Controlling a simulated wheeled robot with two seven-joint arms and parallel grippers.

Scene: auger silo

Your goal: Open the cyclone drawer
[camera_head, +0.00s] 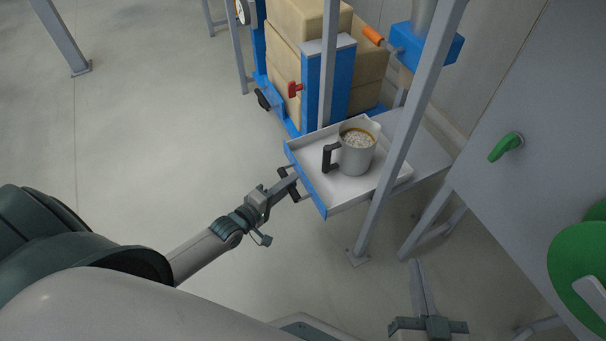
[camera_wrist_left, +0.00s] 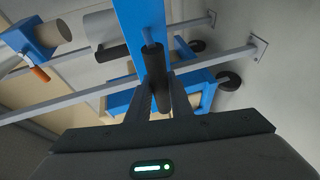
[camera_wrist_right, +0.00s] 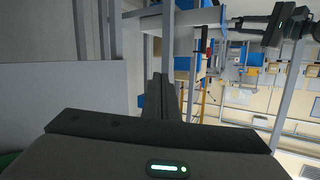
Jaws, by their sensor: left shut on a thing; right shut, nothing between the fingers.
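The drawer (camera_head: 340,194) is a shallow white tray with a blue front, standing out in the open with its inside visible. A grey jug (camera_head: 357,157) with a black handle and speckled contents stands upright in it. My left gripper (camera_head: 287,184) is shut on the black bar handle (camera_wrist_left: 158,82) on the drawer's blue front (camera_wrist_left: 138,25). The fingers lie on both sides of the bar in the left wrist view. My right gripper (camera_head: 422,282) is shut and empty, apart from the drawer, at the lower right. It also shows in the right wrist view (camera_wrist_right: 160,90).
Grey posts (camera_head: 398,150) rise beside the drawer. Behind it, tan boxes (camera_head: 295,50) stand on a blue cart. A grey panel with a green handle (camera_head: 506,147) and green round part is at right. The floor (camera_head: 150,150) left of the drawer is clear.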

